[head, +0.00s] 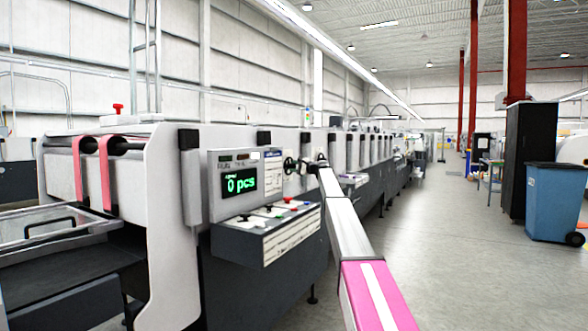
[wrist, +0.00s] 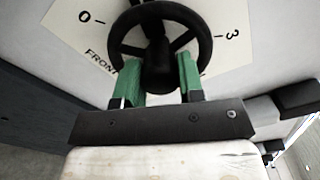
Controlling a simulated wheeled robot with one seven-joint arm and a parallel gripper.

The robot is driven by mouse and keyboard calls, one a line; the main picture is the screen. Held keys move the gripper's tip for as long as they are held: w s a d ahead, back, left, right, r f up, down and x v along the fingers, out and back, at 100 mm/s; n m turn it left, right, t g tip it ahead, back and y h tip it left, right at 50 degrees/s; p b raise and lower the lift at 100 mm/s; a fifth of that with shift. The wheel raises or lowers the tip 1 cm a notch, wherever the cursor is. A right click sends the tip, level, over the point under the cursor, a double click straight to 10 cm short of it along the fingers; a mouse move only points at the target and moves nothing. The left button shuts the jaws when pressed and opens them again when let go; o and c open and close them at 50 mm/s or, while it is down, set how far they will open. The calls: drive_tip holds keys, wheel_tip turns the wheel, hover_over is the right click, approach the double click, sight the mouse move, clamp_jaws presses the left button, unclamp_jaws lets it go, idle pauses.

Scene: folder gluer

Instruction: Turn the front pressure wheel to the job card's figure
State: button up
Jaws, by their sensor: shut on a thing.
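The front pressure wheel (wrist: 203,57) is a black spoked handwheel, seen close up in the wrist view. It sits in front of a pale dial plate (wrist: 232,18) marked 0 at left, 3 at right and a partly hidden "FRONT". My gripper (wrist: 159,66) has its green fingers on either side of the wheel's hub and is shut on the wheel. No clear pointer shows against the figures. In the head view the wheel (head: 290,166) is small on the machine's side, with my arm reaching to it. A white printed card (head: 273,172) hangs beside the display; its text is too small to read.
The display (head: 240,183) reads "0 pcs". Below it a control panel (head: 270,214) with knobs juts out, close to my arm. The aisle floor (head: 440,240) at right is clear up to a black cabinet (head: 529,155) and a blue bin (head: 555,203).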

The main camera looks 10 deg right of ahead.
idle(0.4)
drive_tip(key=o, duration=0.9)
drive_tip(key=shift+d, duration=0.1)
drive_tip(key=v, duration=1)
drive_tip(key=shift+s+d, duration=0.25)
drive_tip(key=shift+d, duration=0.05)
drive_tip(key=shift+f, duration=0.1)
